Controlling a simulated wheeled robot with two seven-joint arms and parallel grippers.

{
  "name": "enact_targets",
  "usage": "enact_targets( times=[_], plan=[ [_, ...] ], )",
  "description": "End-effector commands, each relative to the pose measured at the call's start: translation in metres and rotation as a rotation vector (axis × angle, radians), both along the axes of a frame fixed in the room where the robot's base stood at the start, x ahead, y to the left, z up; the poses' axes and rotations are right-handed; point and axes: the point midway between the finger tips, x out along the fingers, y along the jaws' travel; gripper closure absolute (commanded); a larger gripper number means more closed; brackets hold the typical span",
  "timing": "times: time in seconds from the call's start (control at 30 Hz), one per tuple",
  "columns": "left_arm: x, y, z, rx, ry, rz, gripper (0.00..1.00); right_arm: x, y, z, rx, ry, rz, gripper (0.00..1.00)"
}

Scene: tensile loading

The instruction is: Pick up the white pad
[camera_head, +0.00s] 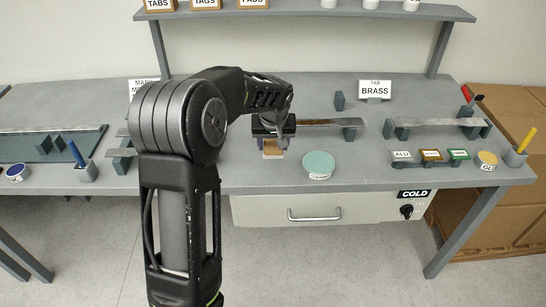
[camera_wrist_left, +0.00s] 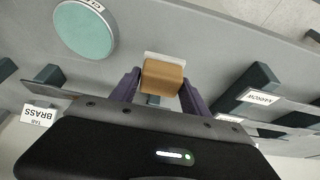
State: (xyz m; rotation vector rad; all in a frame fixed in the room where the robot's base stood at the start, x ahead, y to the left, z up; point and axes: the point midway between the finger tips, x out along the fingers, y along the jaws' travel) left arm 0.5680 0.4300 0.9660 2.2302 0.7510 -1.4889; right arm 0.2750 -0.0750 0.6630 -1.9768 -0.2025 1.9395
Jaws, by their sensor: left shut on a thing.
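The white pad (camera_wrist_left: 165,56) shows in the left wrist view as a pale edge along a tan block (camera_wrist_left: 162,77); the two look like one piece. In the head view the tan block (camera_head: 272,147) is below my left gripper (camera_head: 271,139), near the bench's front half. In the wrist view the purple fingers of my left gripper (camera_wrist_left: 160,84) are closed on both sides of the tan block. I cannot tell whether the pad touches the bench. My right gripper is not in view.
A teal round disc (camera_head: 318,163) lies just right of the gripper. Behind it a metal strip (camera_head: 325,123) rests on dark supports near the BRASS sign (camera_head: 375,89). Small labelled blocks (camera_head: 430,155) and a yellow-handled tool (camera_head: 527,140) stand at the right.

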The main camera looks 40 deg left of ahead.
Motion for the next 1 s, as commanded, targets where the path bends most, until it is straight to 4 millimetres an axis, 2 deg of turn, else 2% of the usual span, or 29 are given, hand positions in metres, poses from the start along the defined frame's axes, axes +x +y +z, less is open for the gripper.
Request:
enact_targets(
  times=[0.1, 0.23, 0.83, 0.87, 1.0],
  plan=[
    [0.001, 0.0, 0.02, 0.0, -0.004, 0.0, 0.87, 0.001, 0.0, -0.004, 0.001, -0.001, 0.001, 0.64],
    [0.0, 0.0, 0.033, 0.0, -0.002, 0.0, 0.87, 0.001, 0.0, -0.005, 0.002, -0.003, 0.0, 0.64],
    [0.0, 0.0, 0.035, 0.0, 0.0, 0.0, 0.87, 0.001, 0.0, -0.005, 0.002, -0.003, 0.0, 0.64],
    [0.0, 0.0, 0.035, 0.0, 0.0, 0.0, 0.48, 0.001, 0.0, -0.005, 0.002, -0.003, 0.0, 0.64],
    [0.0, 0.0, 0.035, 0.0, 0.0, 0.0, 0.59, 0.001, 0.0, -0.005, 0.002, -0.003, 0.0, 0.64]
  ],
)
